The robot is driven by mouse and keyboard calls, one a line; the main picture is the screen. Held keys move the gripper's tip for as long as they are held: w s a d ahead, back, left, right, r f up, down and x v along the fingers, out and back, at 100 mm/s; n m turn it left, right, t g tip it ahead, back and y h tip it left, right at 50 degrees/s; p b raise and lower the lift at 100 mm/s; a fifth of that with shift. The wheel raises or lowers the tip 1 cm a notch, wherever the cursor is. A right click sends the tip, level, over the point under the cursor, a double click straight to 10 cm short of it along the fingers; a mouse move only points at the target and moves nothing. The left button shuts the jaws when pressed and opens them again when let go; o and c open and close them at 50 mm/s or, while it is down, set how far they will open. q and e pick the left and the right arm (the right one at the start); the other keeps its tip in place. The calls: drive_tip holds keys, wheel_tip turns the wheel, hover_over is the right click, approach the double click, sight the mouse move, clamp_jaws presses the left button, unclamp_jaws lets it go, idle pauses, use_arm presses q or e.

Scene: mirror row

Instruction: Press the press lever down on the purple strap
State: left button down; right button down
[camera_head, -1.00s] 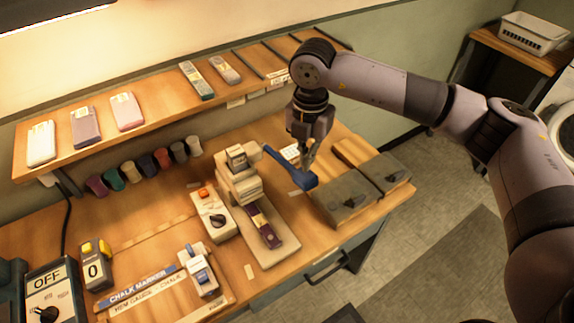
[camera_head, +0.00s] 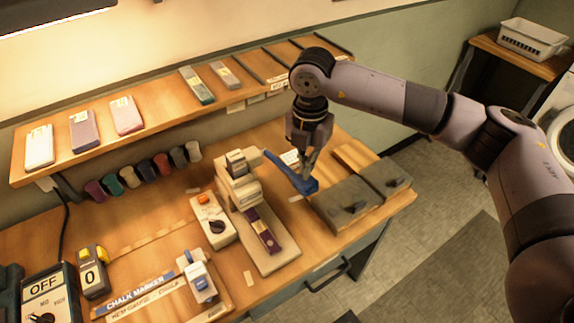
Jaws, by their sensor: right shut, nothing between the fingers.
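The press (camera_head: 241,185) is a cream machine on the table with a blue press lever (camera_head: 286,169). The lever slants down to the right and ends in a wider blue grip. The purple strap (camera_head: 264,232) lies on the press's base plate, its back end under the press head. My right gripper (camera_head: 309,170) is shut and empty, pointing down at the lever's grip end. Its fingertips are at or just behind the grip; I cannot tell whether they touch. My left gripper is not in view.
A cream control box (camera_head: 212,219) with an orange button and dark knob stands left of the press. Two grey boxes (camera_head: 343,204) stand right of the lever. Colored rolls (camera_head: 145,171) line the table's back, below a shelf (camera_head: 150,119). A chalk marker unit (camera_head: 200,281) sits in front.

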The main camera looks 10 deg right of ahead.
drive_tip(key=shift+f, duration=0.1)
idle(0.4)
drive_tip(key=shift+f+b, duration=4.45)
drive_tip(key=shift+f, duration=0.9)
drive_tip(key=shift+r+p, duration=1.55)
drive_tip(key=shift+r, duration=0.95)
drive_tip(key=shift+r+p, duration=2.8)
drive_tip(key=shift+r, duration=2.45)
drive_tip(key=shift+f, duration=0.1)
